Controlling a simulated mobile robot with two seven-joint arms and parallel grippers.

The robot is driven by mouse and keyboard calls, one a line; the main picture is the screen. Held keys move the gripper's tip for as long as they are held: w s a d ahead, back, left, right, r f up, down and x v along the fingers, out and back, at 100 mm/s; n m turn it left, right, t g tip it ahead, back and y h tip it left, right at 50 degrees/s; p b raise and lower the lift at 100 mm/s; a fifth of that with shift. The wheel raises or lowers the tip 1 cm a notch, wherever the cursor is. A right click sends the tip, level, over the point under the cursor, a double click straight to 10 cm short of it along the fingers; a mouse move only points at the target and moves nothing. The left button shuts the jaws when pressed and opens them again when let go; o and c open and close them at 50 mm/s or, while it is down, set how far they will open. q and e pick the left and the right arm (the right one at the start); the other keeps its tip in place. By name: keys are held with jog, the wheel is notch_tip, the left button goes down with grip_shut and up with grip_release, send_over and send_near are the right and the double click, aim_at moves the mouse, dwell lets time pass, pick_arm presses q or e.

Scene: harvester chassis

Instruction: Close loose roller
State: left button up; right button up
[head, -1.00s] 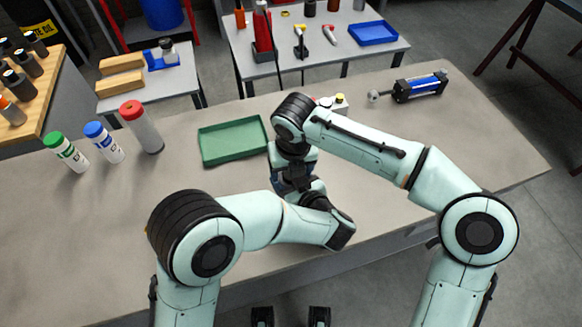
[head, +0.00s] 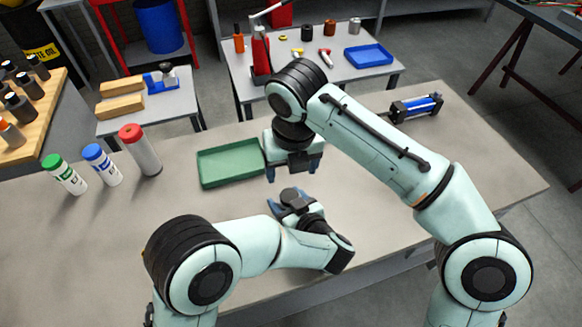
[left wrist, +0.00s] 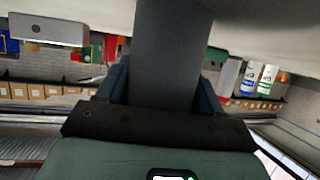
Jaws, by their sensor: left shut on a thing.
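No part that I can make out as the loose roller shows in either view. In the head view my left gripper (head: 297,207) is low over the front middle of the table, its blue fingers on either side of a black piece. In the left wrist view a wide dark grey piece (left wrist: 168,55) stands between the blue fingers, and the gripper is shut on it. I cannot tell what it is. My right gripper (head: 293,172) hangs above and behind the left one, pointing down. Its fingers look apart with nothing clear between them.
A green tray (head: 230,163) lies left of the grippers. Tubes with green, blue and red caps (head: 140,150) stand farther left. The table's right front is clear.

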pick_arm(q)
jog(key=o, duration=1.6)
jog(key=v, duration=1.3)
jog(key=shift+s+d, duration=0.2)
